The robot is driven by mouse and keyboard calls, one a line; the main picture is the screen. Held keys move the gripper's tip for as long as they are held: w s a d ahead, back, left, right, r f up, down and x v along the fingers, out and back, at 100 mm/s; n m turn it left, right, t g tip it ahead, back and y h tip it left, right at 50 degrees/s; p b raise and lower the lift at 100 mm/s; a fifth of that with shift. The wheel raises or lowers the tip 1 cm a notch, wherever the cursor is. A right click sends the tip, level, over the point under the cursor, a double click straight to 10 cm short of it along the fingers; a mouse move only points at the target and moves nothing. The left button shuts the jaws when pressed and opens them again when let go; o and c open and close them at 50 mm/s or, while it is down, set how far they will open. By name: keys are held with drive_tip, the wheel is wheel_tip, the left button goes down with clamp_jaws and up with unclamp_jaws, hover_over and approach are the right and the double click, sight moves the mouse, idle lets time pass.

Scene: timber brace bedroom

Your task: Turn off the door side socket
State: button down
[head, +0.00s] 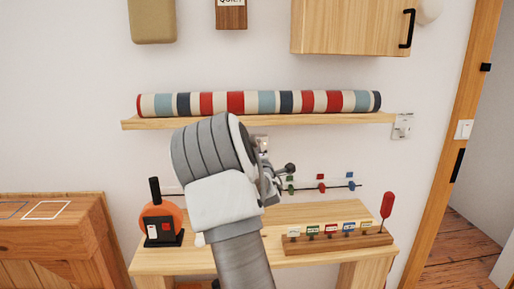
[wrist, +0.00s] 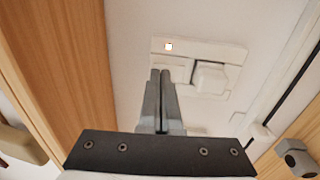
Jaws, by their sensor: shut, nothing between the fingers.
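My gripper (head: 272,183) is in front of the wall, just below the shelf, with its fingers shut and empty. In the wrist view its fingertips (wrist: 160,73) overlap the left part of a white socket plate (wrist: 232,56), which has a small lit square and a blocky plug-like part. I cannot tell whether the fingers touch it. In the head view a pale plate (head: 262,142) shows partly behind my gripper. Another white socket (head: 403,126) is on the wall at the shelf's right end, nearer the door frame; its switch state is too small to tell.
A striped roll (head: 235,103) lies on the wooden shelf (head: 385,118). Below, a wooden table (head: 190,262) holds an orange-and-black object (head: 163,225) and a rack of coloured labels (head: 340,242). A rail with coloured pieces (head: 321,182) is right of my gripper. A switch (head: 464,129) is on the door frame.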

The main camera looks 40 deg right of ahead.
drive_tip(key=shift+w+d, duration=0.25)
drive_tip(key=shift+w, duration=0.15)
drive_tip(key=shift+w+d+b, duration=0.1)
drive_tip(key=shift+w+b, duration=0.05)
drive_tip(key=shift+b, duration=0.4)
drive_tip(key=shift+r, duration=0.2)
drive_tip(key=shift+f, duration=0.1)
